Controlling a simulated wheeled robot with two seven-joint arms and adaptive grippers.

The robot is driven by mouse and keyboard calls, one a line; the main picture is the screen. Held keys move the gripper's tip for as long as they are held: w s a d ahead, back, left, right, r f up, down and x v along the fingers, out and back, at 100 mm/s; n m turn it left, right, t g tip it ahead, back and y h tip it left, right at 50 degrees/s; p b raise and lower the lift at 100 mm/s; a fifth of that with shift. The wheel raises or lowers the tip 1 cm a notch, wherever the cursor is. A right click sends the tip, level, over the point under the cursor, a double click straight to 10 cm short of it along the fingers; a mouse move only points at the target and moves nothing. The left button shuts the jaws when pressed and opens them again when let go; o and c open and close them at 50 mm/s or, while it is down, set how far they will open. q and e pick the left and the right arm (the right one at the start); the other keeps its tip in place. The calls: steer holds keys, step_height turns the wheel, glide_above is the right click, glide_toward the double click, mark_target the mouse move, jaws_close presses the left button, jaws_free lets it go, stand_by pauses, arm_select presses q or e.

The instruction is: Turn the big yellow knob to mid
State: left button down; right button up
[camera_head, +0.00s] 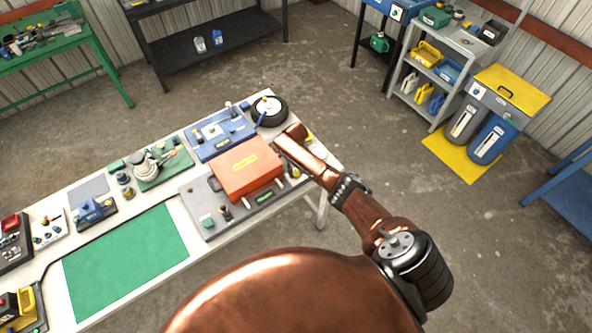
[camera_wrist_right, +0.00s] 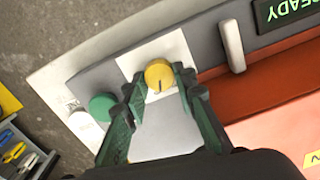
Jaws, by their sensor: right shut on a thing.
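The big yellow knob (camera_wrist_right: 158,70) sits on a pale plate at one end of the machine with the red-orange cover (camera_head: 247,165). My right gripper (camera_wrist_right: 159,82) has a finger on each side of the knob and is shut on it. A dark mark on the knob points roughly down in the right wrist view. In the head view my right arm reaches over the right end of this machine, and its fingers are hard to make out. My left gripper is not in view.
A green button (camera_wrist_right: 101,107) stands beside the knob, close to one finger. A pale post (camera_wrist_right: 232,45) rises on its other side, near a lit display (camera_wrist_right: 289,10) reading READY. A wheel (camera_head: 269,109) and blue panel (camera_head: 220,134) lie behind the machine on the bench.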

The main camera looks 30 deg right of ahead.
mark_target(296, 173)
stand_by(0.3)
steer(key=o, duration=1.2)
steer(key=shift+c, duration=0.2)
steer(key=shift+r, duration=0.15)
step_height(296, 173, up, 12)
